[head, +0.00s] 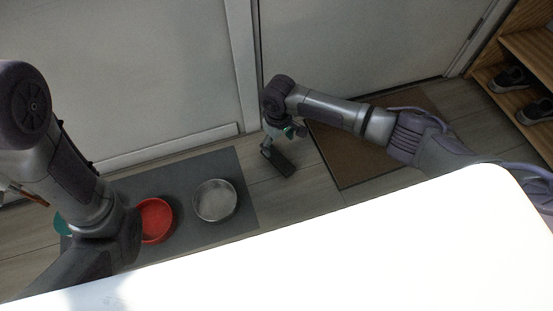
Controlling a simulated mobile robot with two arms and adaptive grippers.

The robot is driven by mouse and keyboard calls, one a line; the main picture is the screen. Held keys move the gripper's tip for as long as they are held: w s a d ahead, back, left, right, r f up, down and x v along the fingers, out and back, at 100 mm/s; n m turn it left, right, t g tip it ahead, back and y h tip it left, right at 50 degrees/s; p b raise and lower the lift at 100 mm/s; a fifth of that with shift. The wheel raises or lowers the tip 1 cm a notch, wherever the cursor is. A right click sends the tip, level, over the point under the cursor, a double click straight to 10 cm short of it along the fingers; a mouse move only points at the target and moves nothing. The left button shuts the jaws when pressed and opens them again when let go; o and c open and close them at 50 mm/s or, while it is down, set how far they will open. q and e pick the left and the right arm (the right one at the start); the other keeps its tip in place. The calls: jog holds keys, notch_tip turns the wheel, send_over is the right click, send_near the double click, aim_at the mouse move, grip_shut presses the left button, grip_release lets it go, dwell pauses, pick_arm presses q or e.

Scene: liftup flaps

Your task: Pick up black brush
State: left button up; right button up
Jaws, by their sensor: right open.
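A dark, block-like object (277,161), which looks like the black brush, lies on the wooden floor between the grey mat and the brown doormat. My right gripper (285,138) points down right at its upper end. It is open, with small teal parts showing. The fingers are small and dark here, so I cannot tell whether they touch the brush. My left arm comes in at the left edge and bends over the grey mat; its gripper cannot be made out.
A red bowl (155,220) and a silver metal bowl (215,201) stand on the grey mat (190,169). A brown doormat (345,165) lies under my right arm. A wooden shelf (510,62) with dark shoes (512,79) stands at the right. Light doors (350,45) close off the back.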

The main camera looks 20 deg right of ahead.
aim_at(278, 159)
notch_tip(278, 159, down, 6)
jog(key=b, duration=0.3)
notch_tip(278, 159, down, 5)
jog(key=b, duration=0.6)
jog(key=shift+w+f, duration=0.1)
jog(key=c, duration=1.3)
